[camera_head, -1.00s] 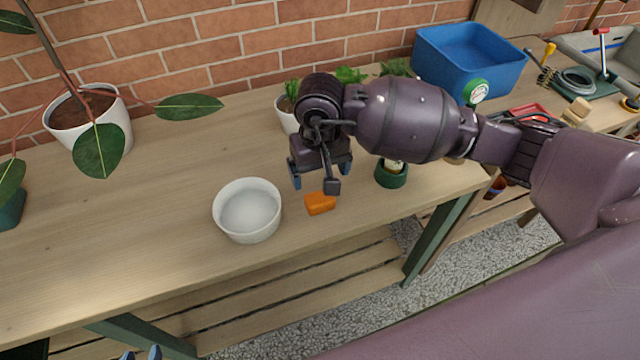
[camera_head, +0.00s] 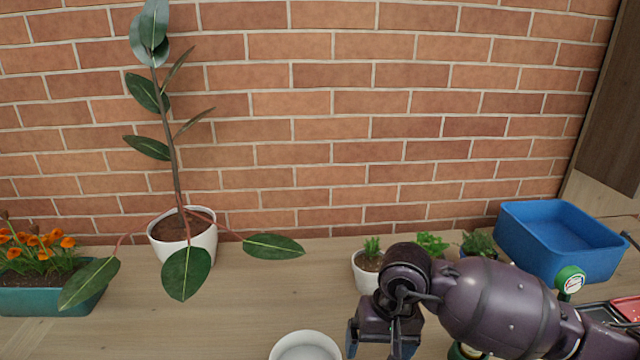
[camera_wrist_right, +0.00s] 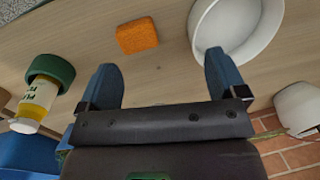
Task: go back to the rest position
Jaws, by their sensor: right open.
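My right gripper (camera_head: 378,345) hangs over the bench at the lower edge of the head view, right of a white bowl (camera_head: 305,336). In the right wrist view its two blue fingers (camera_wrist_right: 160,70) are wide apart with nothing between them. An orange block (camera_wrist_right: 137,35) lies on the bench beyond the fingertips, apart from them. The bowl also shows in the wrist view (camera_wrist_right: 277,22), beyond the right-hand finger. My left gripper is not in view.
A bottle (camera_wrist_right: 36,100) in a green holder stands left of the fingers in the wrist view. Small potted plants (camera_head: 368,262) stand behind my right arm, with a blue crate (camera_head: 560,250) to the right. A tall plant's white pot (camera_head: 190,240) and a flower planter (camera_head: 45,298) stand left.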

